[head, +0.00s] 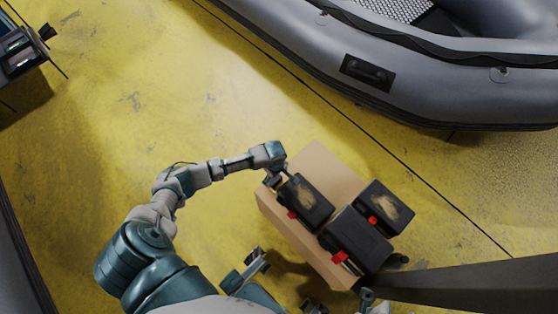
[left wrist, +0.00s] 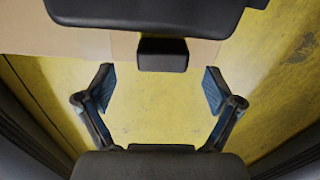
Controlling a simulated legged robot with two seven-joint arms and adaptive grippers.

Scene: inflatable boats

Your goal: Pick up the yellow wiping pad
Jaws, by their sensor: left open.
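No plainly yellow pad stands out. Two black block-shaped pieces carry worn yellowish patches on top: the left piece (head: 314,205) and the right piece (head: 378,203). Both are on a tan cardboard box (head: 327,164). My left gripper (head: 276,180) is at the upper left edge of the left black piece. In the left wrist view, my left gripper (left wrist: 158,83) is open and empty, its fingers on either side below a small dark block (left wrist: 163,55) that juts from a dark piece (left wrist: 145,14). A dark part near the box's lower right may be my right gripper; its jaws cannot be made out.
A larger black piece (head: 357,237) with a red clip lies between the two others. A grey inflatable boat (head: 440,75) lies at the upper right. A dark beam (head: 480,281) crosses at the lower right. The yellow floor (head: 150,95) is open at the left.

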